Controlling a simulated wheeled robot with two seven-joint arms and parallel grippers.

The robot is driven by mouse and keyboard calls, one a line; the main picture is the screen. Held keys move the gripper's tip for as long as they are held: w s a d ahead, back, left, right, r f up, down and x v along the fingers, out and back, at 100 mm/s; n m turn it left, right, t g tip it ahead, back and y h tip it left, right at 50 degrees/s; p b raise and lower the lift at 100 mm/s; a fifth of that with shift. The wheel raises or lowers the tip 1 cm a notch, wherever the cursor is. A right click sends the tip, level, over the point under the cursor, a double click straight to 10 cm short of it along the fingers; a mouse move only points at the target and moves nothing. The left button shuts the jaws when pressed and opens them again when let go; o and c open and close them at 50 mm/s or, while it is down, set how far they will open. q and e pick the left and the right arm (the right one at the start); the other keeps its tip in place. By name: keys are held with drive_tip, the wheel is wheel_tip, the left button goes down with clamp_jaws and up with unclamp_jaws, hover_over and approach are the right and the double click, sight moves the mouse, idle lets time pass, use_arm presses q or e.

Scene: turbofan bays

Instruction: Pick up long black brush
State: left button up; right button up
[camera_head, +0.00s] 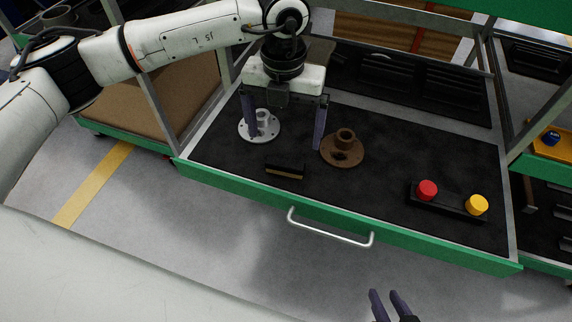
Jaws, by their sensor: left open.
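A long black brush (285,170) with a tan strip along its lower side lies on the dark mat of the green-framed drawer (210,148), near its front edge. My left gripper (285,142) points down above the drawer, behind the brush in the picture. Its two purple-grey fingers are wide apart with nothing between them. The brush appears apart from the fingers. My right gripper (390,303) shows only its fingertips at the bottom edge, in front of the drawer; the fingers are apart and nothing shows between them.
A silver flanged part (264,127) stands by the left finger and a brown flanged part (344,150) by the right finger. A black holder (450,202) carries a red knob (428,189) and a yellow knob (476,205) at the right. Metal posts flank the drawer; a handle (328,232) projects in front.

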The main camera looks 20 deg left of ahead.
use_arm(q)
hover_over(285, 162)
drive_tip(key=f, duration=0.4)
drive_tip(key=shift+w+a+f, duration=0.2)
drive_tip(key=shift+w+f, duration=0.05)
drive_tip(key=shift+f, duration=0.05)
drive_tip(key=f, duration=0.4)
drive_tip(key=shift+s+d+f, duration=0.15)
drive_tip(key=shift+s+d, duration=0.05)
drive_tip(key=shift+s, duration=0.1)
drive_tip(key=shift+f, duration=0.5)
drive_tip(key=c, duration=1.1)
drive_tip(key=shift+r, duration=5)
drive_tip(key=shift+c, duration=0.3)
